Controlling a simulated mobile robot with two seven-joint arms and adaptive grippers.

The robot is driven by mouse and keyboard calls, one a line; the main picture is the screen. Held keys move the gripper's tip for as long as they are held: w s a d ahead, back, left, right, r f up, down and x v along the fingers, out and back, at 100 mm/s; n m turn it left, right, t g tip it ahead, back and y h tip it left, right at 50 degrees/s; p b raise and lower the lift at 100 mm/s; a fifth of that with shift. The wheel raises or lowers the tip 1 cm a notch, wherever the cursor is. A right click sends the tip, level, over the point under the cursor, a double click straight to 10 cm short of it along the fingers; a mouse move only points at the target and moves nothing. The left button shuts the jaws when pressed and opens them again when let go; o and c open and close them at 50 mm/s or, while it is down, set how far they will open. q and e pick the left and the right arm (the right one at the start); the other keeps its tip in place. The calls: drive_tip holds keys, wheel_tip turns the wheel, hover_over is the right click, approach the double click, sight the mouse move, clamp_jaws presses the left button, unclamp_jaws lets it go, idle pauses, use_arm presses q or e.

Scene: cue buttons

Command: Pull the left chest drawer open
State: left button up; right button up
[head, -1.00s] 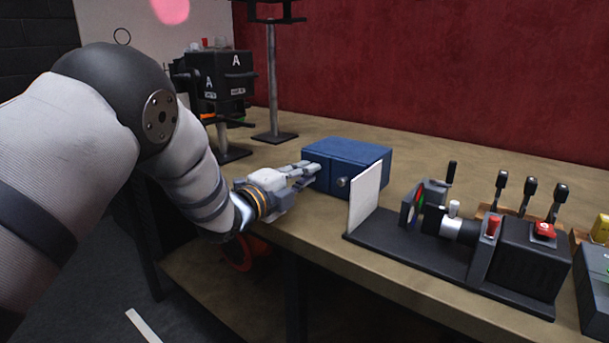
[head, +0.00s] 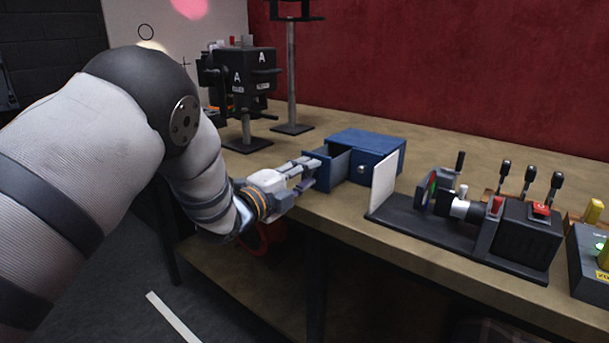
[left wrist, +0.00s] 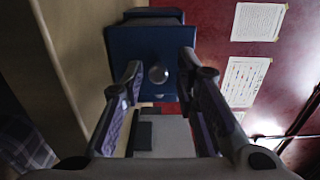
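The blue chest (head: 385,143) stands on the table in the head view. Its left drawer (head: 325,169) is pulled out towards my left arm, with the inside showing. The right drawer, with a silver knob (head: 361,169), is closed. My left gripper (head: 310,173) is at the left drawer's front. In the left wrist view, the blue drawer front (left wrist: 130,45) and its round silver knob (left wrist: 158,74) lie ahead. The fingers (left wrist: 160,85) stand apart on either side of the knob, with gaps visible, so the gripper looks open. My right gripper is not in view.
A white panel (head: 383,182) on a black base stands right of the chest. Beyond it are a device with a red button (head: 541,209) and several black levers (head: 530,178). A black box marked A (head: 250,72) and a stand (head: 291,80) are behind. The table's front edge is close below the gripper.

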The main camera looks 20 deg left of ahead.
use_arm(q)
drive_tip(key=shift+f, duration=0.1)
drive_tip(key=v, duration=1.2)
drive_tip(key=s+a+f+n+g+y+p, duration=0.1)
drive_tip(key=s+f+n+g+y, duration=0.2)
drive_tip(key=s+f+n+g, duration=0.7)
drive_tip(key=s+f+n+t+y+p, duration=0.1)
drive_tip(key=s+f+n+y, duration=0.15)
drive_tip(key=s+f, duration=0.95)
drive_tip(key=s+d+f+n+g, duration=0.1)
drive_tip(key=s+f+n+g, duration=0.2)
drive_tip(key=s, duration=0.5)
drive_tip(key=s+f+n+g, duration=0.3)
drive_tip(key=s+g, duration=0.1)
drive_tip(key=s, duration=0.5)
drive_tip(key=s+d+f+n+g, duration=0.1)
drive_tip(key=s+f+n+g, duration=0.2)
drive_tip(key=s, duration=0.6)
drive_tip(key=shift+d+n+g+y+p, duration=0.3)
drive_tip(key=shift+d+n+y+p, duration=0.05)
drive_tip(key=shift+n, duration=0.2)
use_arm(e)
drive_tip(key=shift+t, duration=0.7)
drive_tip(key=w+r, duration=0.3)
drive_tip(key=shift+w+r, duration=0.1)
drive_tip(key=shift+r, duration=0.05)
